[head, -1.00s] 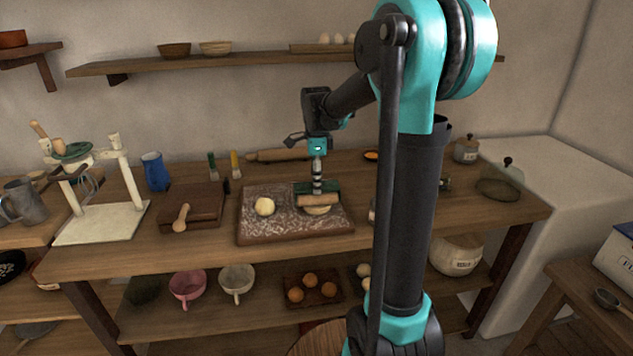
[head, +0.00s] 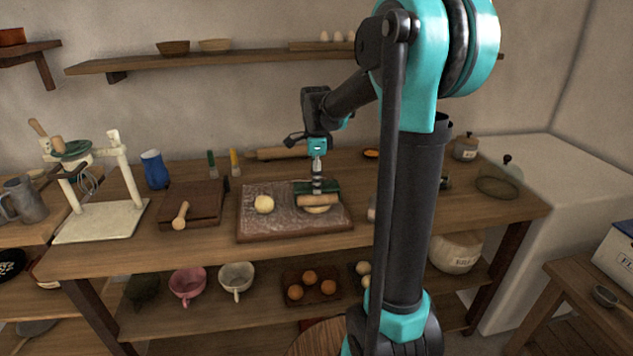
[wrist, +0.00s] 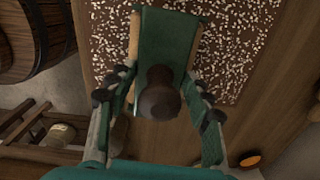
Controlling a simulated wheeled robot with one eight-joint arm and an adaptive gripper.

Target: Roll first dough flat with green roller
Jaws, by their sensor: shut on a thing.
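My gripper (head: 317,180) is shut on the green roller's dark knob, which shows between the fingers in the wrist view (wrist: 159,97). The green roller (head: 318,200) has a green frame over a wooden cylinder. It is on or just above a pale piece of dough (head: 316,210) at the right part of the floured board (head: 255,231). The roller hides most of this dough, and its thickness is hard to tell. A second dough ball (head: 264,204) sits round on the left part of the board, apart from the roller.
A dark wooden block (head: 205,199) with a small wooden tool (head: 180,215) lies left of the board. A blue cup (head: 154,170) and a white stand (head: 101,222) are farther left. A wooden rolling pin (head: 280,154) lies behind the board.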

